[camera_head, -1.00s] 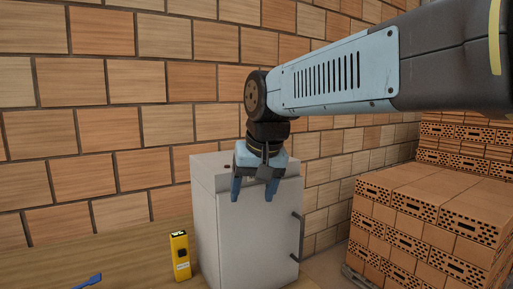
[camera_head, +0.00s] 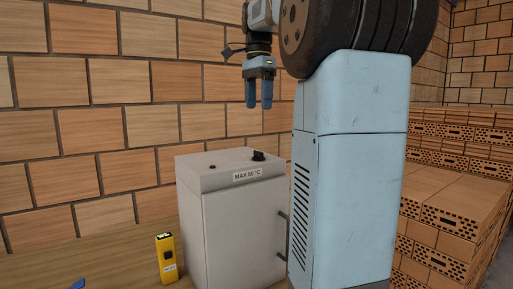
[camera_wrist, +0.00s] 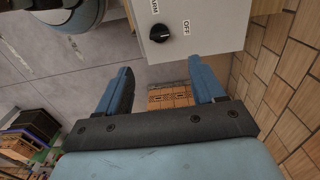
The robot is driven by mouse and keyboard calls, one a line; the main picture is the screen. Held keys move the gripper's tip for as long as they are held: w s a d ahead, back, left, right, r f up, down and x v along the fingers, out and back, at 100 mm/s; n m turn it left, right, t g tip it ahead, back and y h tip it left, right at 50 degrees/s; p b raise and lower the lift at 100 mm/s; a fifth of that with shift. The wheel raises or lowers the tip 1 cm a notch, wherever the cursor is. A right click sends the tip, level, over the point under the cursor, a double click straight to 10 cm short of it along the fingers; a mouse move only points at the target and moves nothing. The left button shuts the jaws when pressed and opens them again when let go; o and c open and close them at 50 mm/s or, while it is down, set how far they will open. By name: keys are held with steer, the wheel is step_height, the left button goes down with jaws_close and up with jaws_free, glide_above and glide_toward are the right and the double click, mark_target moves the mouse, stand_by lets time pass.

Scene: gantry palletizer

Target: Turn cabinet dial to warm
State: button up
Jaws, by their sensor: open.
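The white cabinet (camera_head: 240,225) stands on the wooden surface with its door shut and a "MAX 50 °C" label near the top of its front. Its black dial (camera_head: 258,155) sits on the top face, near the front right. In the wrist view the dial (camera_wrist: 160,33) has an "OFF" label (camera_wrist: 186,28) beside it and a partly cut-off label ending in "RM" (camera_wrist: 155,6). I cannot tell surely where the dial points. My gripper (camera_head: 259,104) is open and empty, above the dial and apart from it. Its blue fingers point down in the head view.
A yellow device (camera_head: 167,258) stands left of the cabinet. A blue item (camera_head: 78,285) is cut off at the lower left. Brick stacks (camera_head: 455,215) fill the right side. A brick wall (camera_head: 90,120) runs behind. The cabinet's dark door handle (camera_head: 283,235) sticks out in front.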

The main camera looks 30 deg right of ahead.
mark_target(258, 155)
step_height(258, 155, down, 13)
steer(key=shift+f, duration=0.15)
stand_by(0.4)
steer(key=shift+a, duration=0.1)
steer(key=c, duration=1.1)
